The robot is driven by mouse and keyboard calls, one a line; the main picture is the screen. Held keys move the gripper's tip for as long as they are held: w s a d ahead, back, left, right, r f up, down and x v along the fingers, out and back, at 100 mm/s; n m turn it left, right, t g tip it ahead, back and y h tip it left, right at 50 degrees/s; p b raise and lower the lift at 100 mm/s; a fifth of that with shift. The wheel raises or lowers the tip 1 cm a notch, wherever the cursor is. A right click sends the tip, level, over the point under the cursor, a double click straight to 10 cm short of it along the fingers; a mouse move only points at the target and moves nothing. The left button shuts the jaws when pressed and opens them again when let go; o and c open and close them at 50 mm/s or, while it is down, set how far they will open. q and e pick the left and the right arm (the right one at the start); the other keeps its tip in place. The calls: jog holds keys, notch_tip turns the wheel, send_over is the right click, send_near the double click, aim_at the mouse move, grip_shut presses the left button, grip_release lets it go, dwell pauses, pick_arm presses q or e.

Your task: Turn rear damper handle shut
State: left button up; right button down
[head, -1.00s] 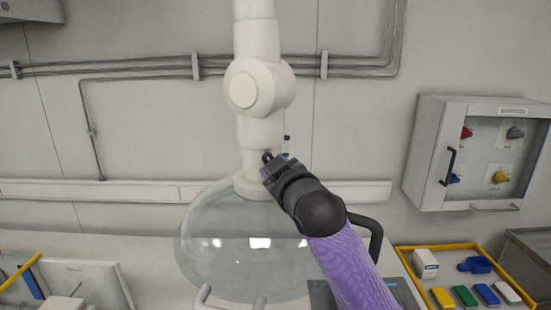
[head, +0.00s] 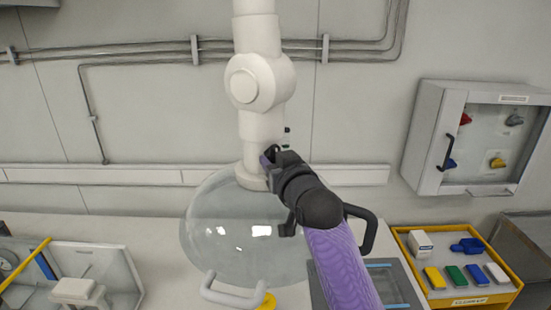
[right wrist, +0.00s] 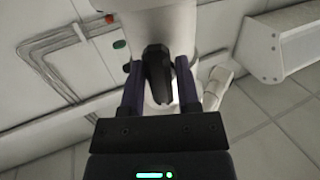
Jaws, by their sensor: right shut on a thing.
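The white extraction duct (head: 262,128) comes down to a clear dome hood (head: 215,235). My right gripper (head: 270,160) is at the duct's lower right side, just above the hood. In the right wrist view, a black damper handle (right wrist: 157,72) sits between the two purple-tinted fingers of my right gripper (right wrist: 160,85), which is shut on it. The white duct (right wrist: 172,25) is behind the handle. In the head view the gripper mostly hides the handle. My left gripper is out of view.
A wall cabinet (head: 430,130) with coloured knobs hangs at the right. A yellow-rimmed tray (head: 512,285) with several coloured blocks lies below it. A white handle (head: 232,298) stands at the hood's front. Pipes run along the wall.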

dwell(0.4)
jog(key=shift+c, duration=2.4)
grip_release()
jog(key=b+v, duration=0.2)
jog(key=v, duration=0.8)
